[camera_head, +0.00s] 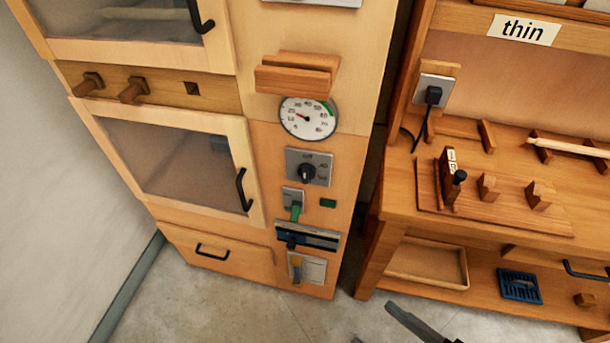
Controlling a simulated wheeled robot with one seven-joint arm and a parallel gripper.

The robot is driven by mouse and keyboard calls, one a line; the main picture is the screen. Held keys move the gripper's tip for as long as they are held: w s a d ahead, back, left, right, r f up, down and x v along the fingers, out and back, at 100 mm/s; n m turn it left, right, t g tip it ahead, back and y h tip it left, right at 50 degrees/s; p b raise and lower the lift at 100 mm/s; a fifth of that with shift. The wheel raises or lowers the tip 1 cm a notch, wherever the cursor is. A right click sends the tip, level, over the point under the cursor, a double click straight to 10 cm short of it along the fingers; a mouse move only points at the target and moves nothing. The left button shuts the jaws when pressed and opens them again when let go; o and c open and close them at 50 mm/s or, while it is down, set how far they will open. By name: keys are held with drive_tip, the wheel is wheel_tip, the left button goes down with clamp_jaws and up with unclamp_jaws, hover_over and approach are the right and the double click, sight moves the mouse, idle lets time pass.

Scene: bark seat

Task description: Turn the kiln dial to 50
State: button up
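The kiln's control column (354,112) carries a round white gauge (309,119) with a small dark-red needle pointing left, toward the low numbers; its exact reading is too small to tell. Below it, a grey plate (322,168) holds a black rotary knob (307,172) with small labels around it, only partly legible. I cannot tell from the labels where the knob points exactly. My gripper (408,322) shows only in part at the bottom edge, as dark grey pieces low over the floor, well apart from the knob. Its opening is not visible.
A wooden ledge (297,73) juts out above the gauge. Below the knob are a green-handled switch (295,210) and a blue-black slotted bar (306,236). Oven doors (243,150) with handles stand left. A workbench (400,208) stands right. Open floor (240,315) lies in front.

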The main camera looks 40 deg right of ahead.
sight(304, 176)
drive_tip(key=w+a+r+n+t+y+p, duration=0.1)
drive_tip(key=w+a+n+t+y+p, duration=0.2)
drive_tip(key=w, duration=0.6)
drive_tip(key=w+a+f+n+g+h+p, duration=0.2)
drive_tip(key=w+f+n, duration=0.2)
drive_tip(key=w+n, duration=0.3)
drive_tip(key=w+a+f+n+g+h+p, duration=0.2)
drive_tip(key=w+f+n, duration=0.3)
drive_tip(key=w, duration=0.5)
drive_tip(key=w+d+r+n+g+h+p, duration=0.1)
drive_tip(key=w+d+r+n+h, duration=0.2)
drive_tip(key=w+d+n+h, duration=0.3)
drive_tip(key=s+d+r+n+g+h, duration=0.3)
drive_tip(key=s+d+r+n+h, duration=0.1)
drive_tip(key=d+h, duration=0.35)
drive_tip(key=p+x, duration=0.1)
drive_tip(key=x, duration=0.6)
drive_tip(key=shift+w+a+p, duration=0.15)
drive_tip(key=shift+a+p, duration=0.05)
drive_tip(key=shift+p, duration=0.15)
